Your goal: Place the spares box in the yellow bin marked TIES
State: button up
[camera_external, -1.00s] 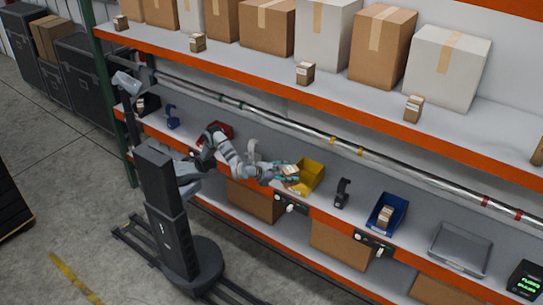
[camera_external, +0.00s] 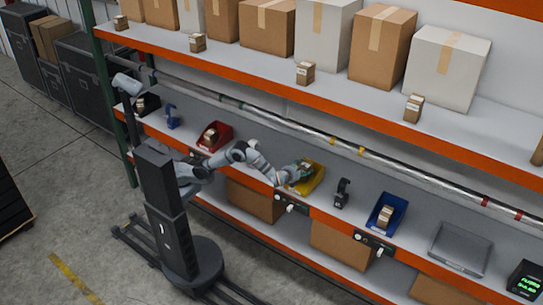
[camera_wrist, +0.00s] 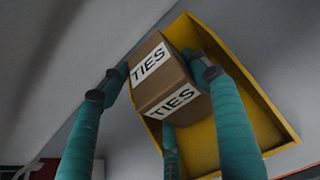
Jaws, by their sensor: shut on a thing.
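The yellow bin (camera_external: 315,182) stands on the middle shelf in the external view; in the wrist view the yellow bin (camera_wrist: 248,112) lies behind and around the box. My gripper (camera_external: 299,172) is over the bin, arm reaching in from the left. In the wrist view, the teal fingers of my gripper (camera_wrist: 160,80) are shut on a brown cardboard box (camera_wrist: 158,76) with white TIES labels on two faces. The box appears tilted and overlaps the bin's opening. I cannot tell whether it touches the bin floor. The bin's own marking is not readable.
A red bin (camera_external: 228,137) with a small box stands to the left, and a blue bin (camera_external: 374,219) with a small box to the right. A black stand-like device (camera_external: 342,194) is close to the yellow bin's right. A metal pipe (camera_external: 290,122) runs behind the bins.

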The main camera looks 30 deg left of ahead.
jog(key=shift+f, duration=1.85)
jog(key=shift+f, duration=0.2)
jog(key=o, duration=1)
jog(key=shift+r, duration=0.2)
jog(key=b+v, duration=0.1)
jog(key=v, duration=1.1)
jog(key=shift+a, duration=0.1)
